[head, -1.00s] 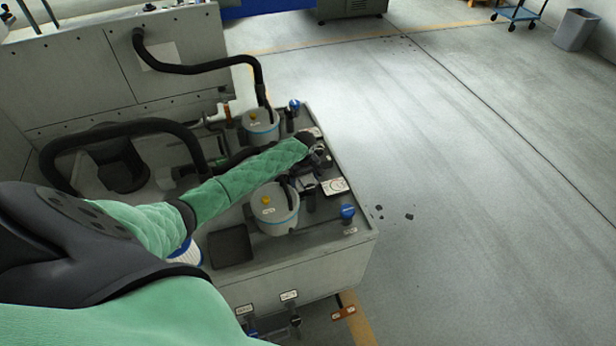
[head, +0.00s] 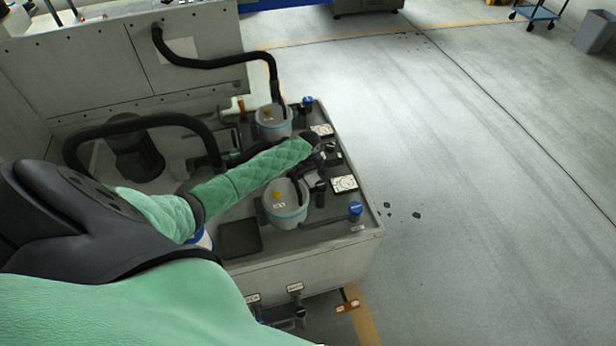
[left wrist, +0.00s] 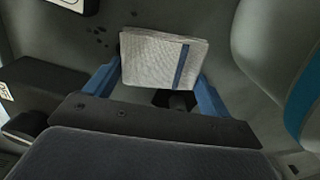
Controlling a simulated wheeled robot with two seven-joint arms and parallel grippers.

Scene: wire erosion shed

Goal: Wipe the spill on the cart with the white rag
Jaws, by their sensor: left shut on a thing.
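My left gripper (head: 320,166) is over the top of the grey unit (head: 330,255) in the head view, at the end of my green-sleeved arm. In the left wrist view its blue fingers (left wrist: 157,88) are shut on a folded white rag (left wrist: 150,62) with a blue stripe. Several small dark spots (left wrist: 98,36) lie on the grey surface just left of the rag; I cannot tell whether they are the spill. The rag is too small or hidden to make out in the head view. My right gripper is not in view.
Two white canisters (head: 285,208) with blue bands stand on the unit close to my left arm. A blue knob (head: 355,210) is near its right edge, and a black hose (head: 215,70) arches behind. A blue cart (head: 535,12) stands far off. The floor to the right is mostly open.

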